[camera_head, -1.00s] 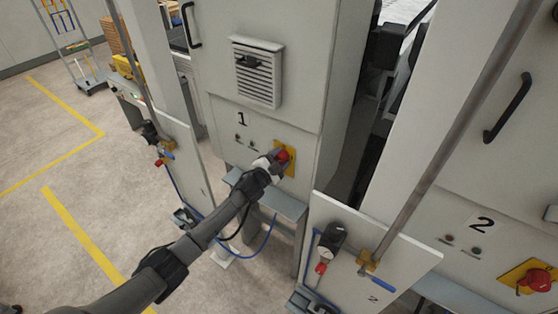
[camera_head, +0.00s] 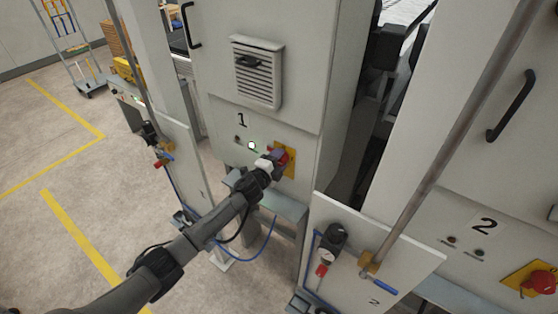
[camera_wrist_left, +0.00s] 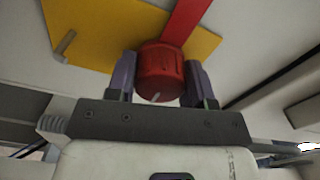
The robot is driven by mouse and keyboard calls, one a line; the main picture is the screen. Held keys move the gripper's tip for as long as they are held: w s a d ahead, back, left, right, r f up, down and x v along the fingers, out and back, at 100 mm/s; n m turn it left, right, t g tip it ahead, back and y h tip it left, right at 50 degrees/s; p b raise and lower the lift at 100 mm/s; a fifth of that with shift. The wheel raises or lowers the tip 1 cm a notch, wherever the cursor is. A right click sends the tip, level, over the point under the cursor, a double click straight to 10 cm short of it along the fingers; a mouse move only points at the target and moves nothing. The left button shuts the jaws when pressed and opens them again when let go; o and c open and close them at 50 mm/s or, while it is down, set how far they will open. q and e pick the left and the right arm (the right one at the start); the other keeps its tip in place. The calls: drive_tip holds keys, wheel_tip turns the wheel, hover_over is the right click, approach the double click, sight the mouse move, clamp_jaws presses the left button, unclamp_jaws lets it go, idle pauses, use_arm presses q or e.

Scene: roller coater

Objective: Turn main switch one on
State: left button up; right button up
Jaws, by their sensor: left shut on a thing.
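Main switch one is a red rotary knob (camera_head: 280,155) on a yellow plate (camera_head: 291,163), on the grey cabinet panel marked 1. In the left wrist view the red knob (camera_wrist_left: 160,72) sits between the two fingers of my left gripper (camera_wrist_left: 160,88), which is shut on it. In the head view my left gripper (camera_head: 271,161) covers part of the knob. A small indicator light (camera_head: 252,145) above and left of the switch glows white-green. My right gripper is in neither view.
A second cabinet marked 2 (camera_head: 482,225) has its own red switch (camera_head: 541,283) at the lower right. A grey ledge (camera_head: 285,204) lies below switch one. A vented box (camera_head: 258,72) sits above it. Posts with pipes stand on both sides.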

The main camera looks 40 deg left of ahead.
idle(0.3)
use_arm(q)
drive_tip(key=o, duration=0.9)
drive_tip(key=s, duration=0.9)
drive_tip(key=s+d+b, duration=0.1)
drive_tip(key=s, duration=0.3)
drive_tip(key=shift+s, duration=0.4)
